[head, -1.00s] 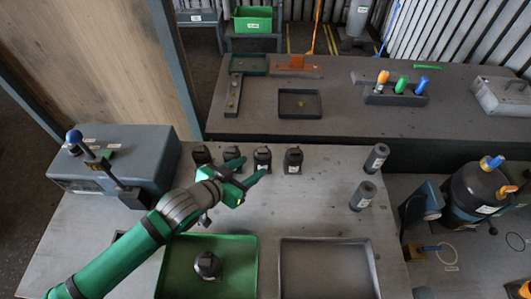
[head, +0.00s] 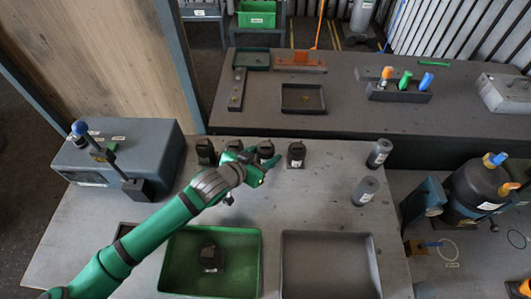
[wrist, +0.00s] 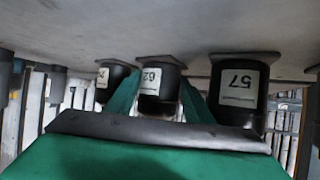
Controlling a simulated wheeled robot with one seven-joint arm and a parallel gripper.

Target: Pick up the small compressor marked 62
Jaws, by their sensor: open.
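The small compressor marked 62 (wrist: 155,82) is a dark cylinder with a pale label in the middle of the wrist view, which shows it upside down. In the head view it appears to be the third in the row of black compressors (head: 265,151), partly behind my gripper. My gripper (head: 257,160) is open, with its green fingers on either side of compressor 62 in the wrist view. I cannot tell whether a finger touches it.
Compressor 57 (wrist: 238,90) stands close beside one finger; another compressor (wrist: 112,80) stands on the other side. A green tray (head: 252,270) holds one dark part. An empty grey tray (head: 376,265) lies beside it. Two grey cylinders (head: 365,191) stand at right.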

